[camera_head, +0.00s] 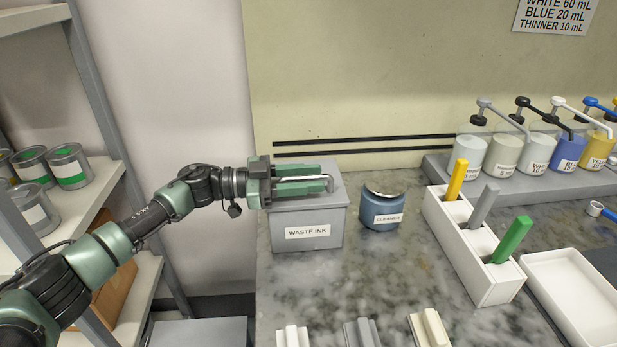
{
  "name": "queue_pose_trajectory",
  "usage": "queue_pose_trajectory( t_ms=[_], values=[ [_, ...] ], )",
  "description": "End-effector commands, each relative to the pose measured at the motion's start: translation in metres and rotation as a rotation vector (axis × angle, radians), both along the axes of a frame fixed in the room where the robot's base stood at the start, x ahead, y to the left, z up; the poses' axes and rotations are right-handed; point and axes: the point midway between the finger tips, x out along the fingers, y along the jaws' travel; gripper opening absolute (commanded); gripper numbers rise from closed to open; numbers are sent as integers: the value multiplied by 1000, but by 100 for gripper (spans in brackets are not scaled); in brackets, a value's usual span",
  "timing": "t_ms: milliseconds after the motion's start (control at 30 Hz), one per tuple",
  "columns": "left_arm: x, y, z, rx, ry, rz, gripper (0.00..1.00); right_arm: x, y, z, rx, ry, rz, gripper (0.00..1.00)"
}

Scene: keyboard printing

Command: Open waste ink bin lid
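The waste ink bin (323,235) is a grey box with a "WASTE INK" label, standing at the left edge of the marble counter. Its lid (336,199) is down, with a pale metal bar handle (307,178) on top. My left gripper (328,182) reaches in from the left just over the lid. Its green fingers are apart, one on each side of the handle. I cannot tell whether they touch it. The fingers hide part of the lid. My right gripper is not in view.
A blue cleaner jar (381,212) stands close to the right of the bin. Further right are a white holder (470,257) with coloured sticks, a white tray (575,295) and several pump bottles (537,152). Shelves with cans (69,166) stand at the left.

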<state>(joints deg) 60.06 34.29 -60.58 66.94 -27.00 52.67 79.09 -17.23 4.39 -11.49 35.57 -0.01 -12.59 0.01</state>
Motion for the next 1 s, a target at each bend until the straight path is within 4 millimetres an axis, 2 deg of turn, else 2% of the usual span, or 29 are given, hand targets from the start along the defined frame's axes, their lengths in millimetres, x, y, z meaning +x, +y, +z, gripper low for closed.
queue_pose_trajectory(
  t_ms=[67,100,200,1000],
  values=[
    [0,0,0,0,0,0,34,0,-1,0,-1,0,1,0],
    [0,0,0,0,0,0,23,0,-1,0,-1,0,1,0],
    [0,0,0,0,0,0,0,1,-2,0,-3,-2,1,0],
    [1,1,2,-2,-4,2,0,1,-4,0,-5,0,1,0]
  ],
)
